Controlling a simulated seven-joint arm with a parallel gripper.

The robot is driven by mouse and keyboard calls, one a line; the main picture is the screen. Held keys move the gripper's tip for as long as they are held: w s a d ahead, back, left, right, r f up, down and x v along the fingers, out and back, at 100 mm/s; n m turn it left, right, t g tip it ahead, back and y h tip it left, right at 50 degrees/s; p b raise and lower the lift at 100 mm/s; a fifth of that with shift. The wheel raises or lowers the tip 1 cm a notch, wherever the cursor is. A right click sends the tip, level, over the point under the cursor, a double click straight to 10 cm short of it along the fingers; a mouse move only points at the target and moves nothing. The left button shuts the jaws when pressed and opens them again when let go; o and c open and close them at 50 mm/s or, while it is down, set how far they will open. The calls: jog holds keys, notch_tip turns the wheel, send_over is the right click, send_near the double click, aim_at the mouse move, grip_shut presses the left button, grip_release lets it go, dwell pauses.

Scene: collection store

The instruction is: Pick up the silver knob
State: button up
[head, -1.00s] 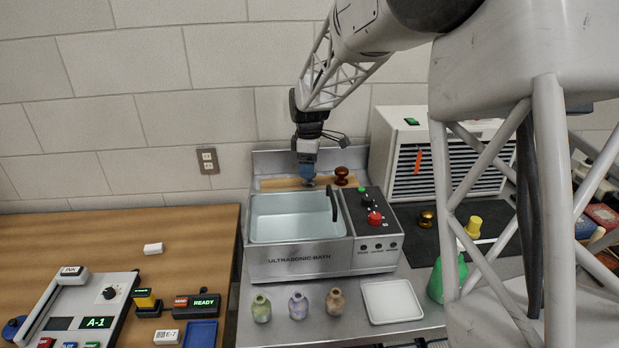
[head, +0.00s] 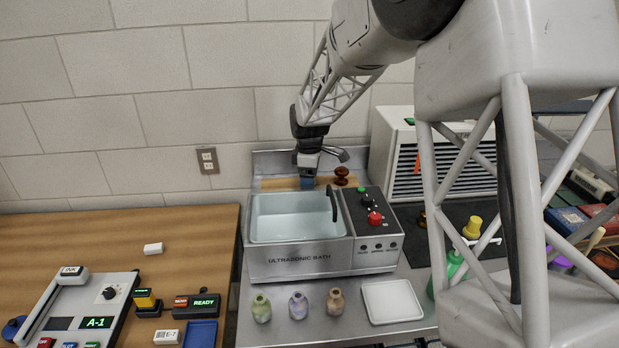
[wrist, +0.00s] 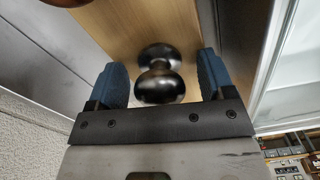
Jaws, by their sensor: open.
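The silver knob (wrist: 158,84) looks dark grey and shiny in the wrist view. It stands on a pale wooden board (wrist: 120,22), which shows in the head view (head: 278,184) behind the ultrasonic bath's basin. My gripper (wrist: 161,76) is open, with one blue finger on each side of the knob and a visible gap on both sides. In the head view my gripper (head: 307,183) points down over the board and hides the knob.
A red-brown knob (head: 341,174) stands on the same board, just right of my gripper. The basin (head: 290,230) lies in front, with a black handle (head: 334,206) at its right side. The bath's back wall (head: 275,160) rises close behind.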

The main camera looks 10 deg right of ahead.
jog(key=c, duration=1.1)
jog(key=shift+r, duration=5.05)
jog(key=shift+w+d, duration=0.1)
